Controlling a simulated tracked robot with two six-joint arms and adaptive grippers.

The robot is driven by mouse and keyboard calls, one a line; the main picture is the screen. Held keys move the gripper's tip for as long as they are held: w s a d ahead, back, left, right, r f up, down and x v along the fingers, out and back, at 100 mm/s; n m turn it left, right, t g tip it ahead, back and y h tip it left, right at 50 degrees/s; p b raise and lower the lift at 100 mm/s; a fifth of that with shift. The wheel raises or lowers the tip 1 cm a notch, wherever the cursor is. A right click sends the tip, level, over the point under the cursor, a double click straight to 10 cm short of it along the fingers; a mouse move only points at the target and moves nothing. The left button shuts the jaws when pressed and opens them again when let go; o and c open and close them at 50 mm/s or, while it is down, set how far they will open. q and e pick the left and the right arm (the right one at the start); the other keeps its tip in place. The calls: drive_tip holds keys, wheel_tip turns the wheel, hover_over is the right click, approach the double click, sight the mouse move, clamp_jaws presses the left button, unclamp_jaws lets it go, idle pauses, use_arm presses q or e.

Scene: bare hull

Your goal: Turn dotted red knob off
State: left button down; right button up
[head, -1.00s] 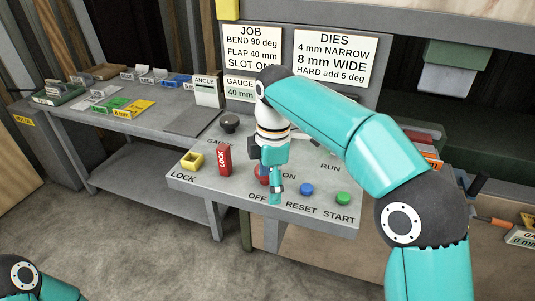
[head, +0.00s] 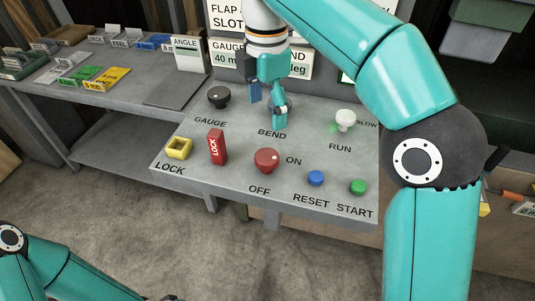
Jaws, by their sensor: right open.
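The red knob (head: 266,161) stands on the sloping grey panel (head: 225,180). Its white dot is on the right side, facing the ON label; the OFF label is below the knob. My right gripper (head: 268,107) is open and points down over the panel above the BEND label, behind the red knob and apart from it. It partly hides a dark knob (head: 289,103) there. I cannot tell whether the fingers touch that knob. My left arm shows at the bottom left, but its gripper is out of view.
Near the red knob are a red LOCK block (head: 217,147), a yellow square socket (head: 179,148), a blue button (head: 316,178) and a green button (head: 358,187). A black knob (head: 218,96) and a white knob (head: 344,120) stand farther back. My right forearm crosses above the panel's right side.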

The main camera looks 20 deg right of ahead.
sight(267, 156)
wheel_tip(267, 156, down, 12)
drive_tip(key=shift+b, duration=1.15)
drive_tip(key=shift+f, duration=0.75)
drive_tip(key=c, duration=1.1)
drive_tip(key=shift+d, duration=0.15)
drive_tip(key=shift+c, duration=0.3)
